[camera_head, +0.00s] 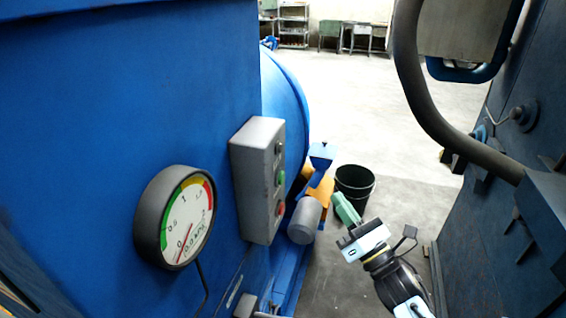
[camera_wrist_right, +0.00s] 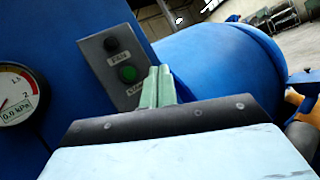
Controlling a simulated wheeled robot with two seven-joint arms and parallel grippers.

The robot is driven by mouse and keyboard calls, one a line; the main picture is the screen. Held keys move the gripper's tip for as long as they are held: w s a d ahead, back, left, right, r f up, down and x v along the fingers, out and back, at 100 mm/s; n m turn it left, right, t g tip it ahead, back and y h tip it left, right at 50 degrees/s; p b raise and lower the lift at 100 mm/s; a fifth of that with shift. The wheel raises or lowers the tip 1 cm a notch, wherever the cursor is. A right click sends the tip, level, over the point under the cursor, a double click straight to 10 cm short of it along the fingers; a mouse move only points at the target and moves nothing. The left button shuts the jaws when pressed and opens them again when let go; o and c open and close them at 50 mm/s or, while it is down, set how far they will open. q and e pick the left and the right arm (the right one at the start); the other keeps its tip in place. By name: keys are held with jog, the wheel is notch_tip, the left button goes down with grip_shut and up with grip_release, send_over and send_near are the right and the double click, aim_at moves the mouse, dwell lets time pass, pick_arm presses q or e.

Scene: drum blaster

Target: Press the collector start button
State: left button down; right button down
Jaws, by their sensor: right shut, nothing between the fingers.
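A grey control box (camera_head: 257,180) is mounted on the blue machine wall. Its right face carries a dark button at the top, a green button (camera_head: 280,178) in the middle and a red button (camera_head: 280,209) below. In the right wrist view the green button (camera_wrist_right: 128,73) has a label under it, too blurred to read surely. My right gripper (camera_head: 345,208) is shut and empty, with green fingers, to the right of the box in the head view. In the wrist view its fingertips (camera_wrist_right: 158,72) appear just right of the green button; contact cannot be told. My left gripper is not in view.
A round pressure gauge (camera_head: 181,217) sits left of the box, its needle near 0. A grey motor (camera_head: 305,220) and a black bin (camera_head: 354,186) are beyond the box. A thick dark hose (camera_head: 428,110) hangs at right. Open floor lies behind.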

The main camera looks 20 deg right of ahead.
aim_at(281, 178)
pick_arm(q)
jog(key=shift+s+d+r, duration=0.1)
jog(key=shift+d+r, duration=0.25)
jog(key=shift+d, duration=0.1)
pick_arm(e)
jog(key=r, duration=0.1)
jog(key=r+n, duration=0.1)
jog(key=r, duration=0.1)
jog(key=shift+s+a+n+t+y, duration=0.15)
jog(key=shift+s+n+t+y, duration=0.15)
jog(key=shift+n, duration=0.1)
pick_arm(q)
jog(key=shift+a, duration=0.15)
pick_arm(e)
jog(key=shift+w, duration=0.1)
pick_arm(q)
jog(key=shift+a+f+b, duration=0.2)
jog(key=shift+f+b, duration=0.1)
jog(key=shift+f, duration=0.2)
pick_arm(e)
jog(key=w+a, duration=0.5)
jog(key=a, duration=0.2)
jog(key=shift+w, duration=0.1)
jog(key=shift+a, duration=0.1)
dwell(0.7)
